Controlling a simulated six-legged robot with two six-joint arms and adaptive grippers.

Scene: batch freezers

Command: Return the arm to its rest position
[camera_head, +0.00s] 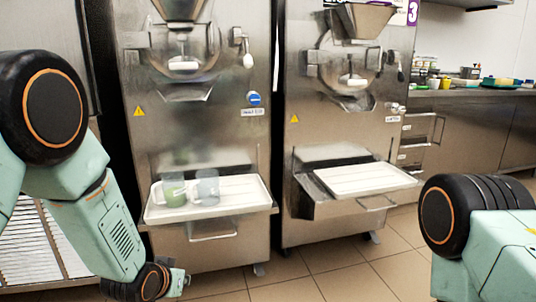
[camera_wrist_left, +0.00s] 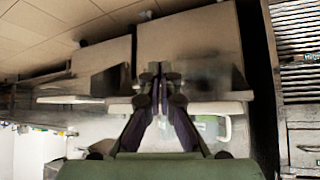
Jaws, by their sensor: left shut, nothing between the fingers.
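My left arm comes in from the left edge in the head view and bends down, with its wrist low in the picture. My left gripper (camera_head: 178,282) is at the bottom, in front of and below the left machine's tray, apart from it. In the left wrist view the gripper (camera_wrist_left: 160,72) has its two fingers together with nothing between them. Part of my right arm shows at the lower right of the head view; its gripper is out of the picture.
A green cup (camera_head: 174,193) and a greyish cup (camera_head: 207,187) stand on the white tray (camera_head: 246,205) of the left freezer (camera_head: 225,130). The right freezer (camera_head: 345,135) has an empty white tray (camera_head: 365,178). A cluttered counter (camera_head: 470,92) is at the back right. Tiled floor (camera_head: 330,275) is clear.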

